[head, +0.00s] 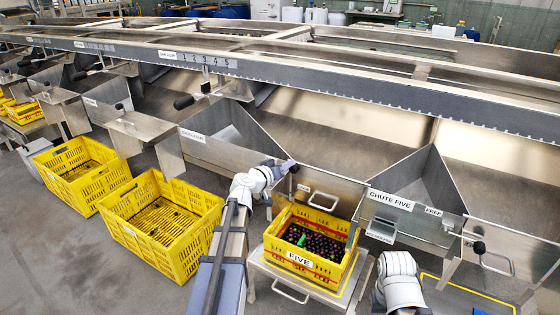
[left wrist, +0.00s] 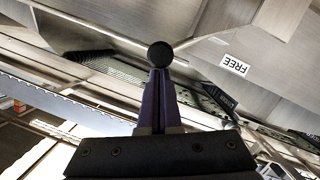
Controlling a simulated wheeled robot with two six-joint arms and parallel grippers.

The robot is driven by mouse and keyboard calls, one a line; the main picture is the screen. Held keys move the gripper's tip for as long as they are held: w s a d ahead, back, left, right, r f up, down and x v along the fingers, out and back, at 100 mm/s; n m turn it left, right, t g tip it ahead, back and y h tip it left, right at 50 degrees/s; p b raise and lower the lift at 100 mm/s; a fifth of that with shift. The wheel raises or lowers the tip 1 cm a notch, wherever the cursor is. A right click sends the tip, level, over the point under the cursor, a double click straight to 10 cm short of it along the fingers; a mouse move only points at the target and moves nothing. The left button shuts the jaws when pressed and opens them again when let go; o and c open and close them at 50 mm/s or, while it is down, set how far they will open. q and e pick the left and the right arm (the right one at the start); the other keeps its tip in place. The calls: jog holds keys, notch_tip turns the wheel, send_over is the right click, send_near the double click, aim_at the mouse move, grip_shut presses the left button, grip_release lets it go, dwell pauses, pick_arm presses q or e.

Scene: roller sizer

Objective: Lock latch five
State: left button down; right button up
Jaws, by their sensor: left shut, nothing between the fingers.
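A black ball knob (head: 294,168) stands at the left end of the gate with the handle, above the yellow crate marked FIVE (head: 300,260). My left gripper (head: 284,165) is at this knob. In the left wrist view its fingers (left wrist: 160,76) are shut, with the black knob (left wrist: 160,55) just at their tips; whether they touch cannot be told. A FREE label (left wrist: 234,65) lies right of the knob there. The CHUTE FIVE sign (head: 390,200) is on the panel to the right, with another FREE label (head: 433,211) beside it. My right gripper is not in view.
The FIVE crate holds dark round fruit and stands on a metal stand with a handle (head: 290,292). Empty yellow crates (head: 165,222) stand at left. Another black knob (head: 479,247) is at right. A long steel beam (head: 330,82) crosses above the chutes.

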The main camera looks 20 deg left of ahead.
pick_arm(q)
jog(key=d+f+m+y+b, duration=0.3)
jog(key=d+f+m+b, duration=0.2)
jog(key=f+m+b, duration=0.1)
jog(key=shift+s+d+f+m, duration=0.15)
jog(key=shift+s+f+m, duration=0.05)
jog(key=shift+f+m, duration=0.3)
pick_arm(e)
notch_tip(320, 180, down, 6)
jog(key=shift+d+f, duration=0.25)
pick_arm(q)
jog(key=shift+r, duration=0.15)
